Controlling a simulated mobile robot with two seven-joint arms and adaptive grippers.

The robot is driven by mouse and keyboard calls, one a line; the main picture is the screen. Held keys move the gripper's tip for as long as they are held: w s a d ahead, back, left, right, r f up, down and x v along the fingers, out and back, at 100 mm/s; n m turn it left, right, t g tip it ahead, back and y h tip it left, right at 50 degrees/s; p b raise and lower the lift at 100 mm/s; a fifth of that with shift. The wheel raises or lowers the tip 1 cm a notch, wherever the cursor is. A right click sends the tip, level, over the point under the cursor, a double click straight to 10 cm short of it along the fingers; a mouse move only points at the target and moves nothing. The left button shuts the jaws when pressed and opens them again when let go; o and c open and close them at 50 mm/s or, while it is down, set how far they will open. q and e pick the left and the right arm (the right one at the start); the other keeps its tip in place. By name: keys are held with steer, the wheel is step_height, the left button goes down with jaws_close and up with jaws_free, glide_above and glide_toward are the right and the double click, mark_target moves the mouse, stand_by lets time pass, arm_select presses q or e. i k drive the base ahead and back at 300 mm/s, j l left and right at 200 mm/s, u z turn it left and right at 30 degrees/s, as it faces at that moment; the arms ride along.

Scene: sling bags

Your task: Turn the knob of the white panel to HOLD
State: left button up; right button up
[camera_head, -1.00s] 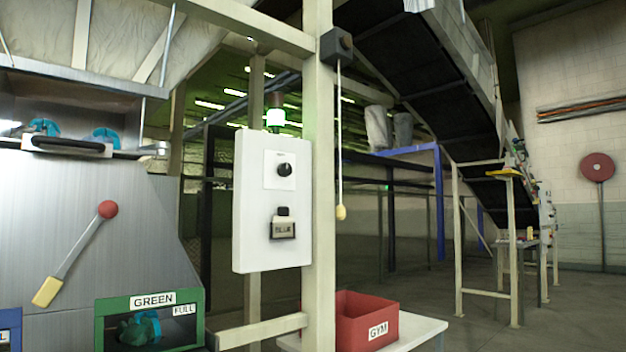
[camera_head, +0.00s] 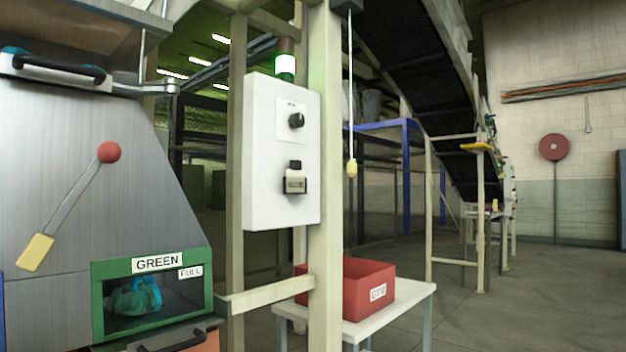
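The white panel (camera_head: 262,190) is fixed to a cream post, a little left of the middle of the head view. Its black round knob (camera_head: 296,121) sits on a white label plate in the upper part. The small lettering above the knob is too small to read. Below the knob is a dark block with a label (camera_head: 295,182), whose word I cannot make out now. Neither of my grippers shows in the view.
A cream post (camera_head: 325,200) stands at the panel's right edge. A pull cord with a yellow end (camera_head: 351,168) hangs beside it. A red box (camera_head: 360,291) sits on a white table (camera_head: 400,308). A green-framed bin (camera_head: 150,300) and a red-knobbed lever (camera_head: 108,152) are at left. Floor at right is open.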

mark_target(296, 120)
steer(key=i+j+z, duration=0.1)
steer(key=i, duration=1.2)
steer(key=k+l+u, duration=0.1)
steer(key=l, duration=0.3)
steer(key=k+l, duration=0.1)
steer(key=l, duration=0.3)
steer(key=k+l+u, duration=0.15)
steer(key=l, duration=0.25)
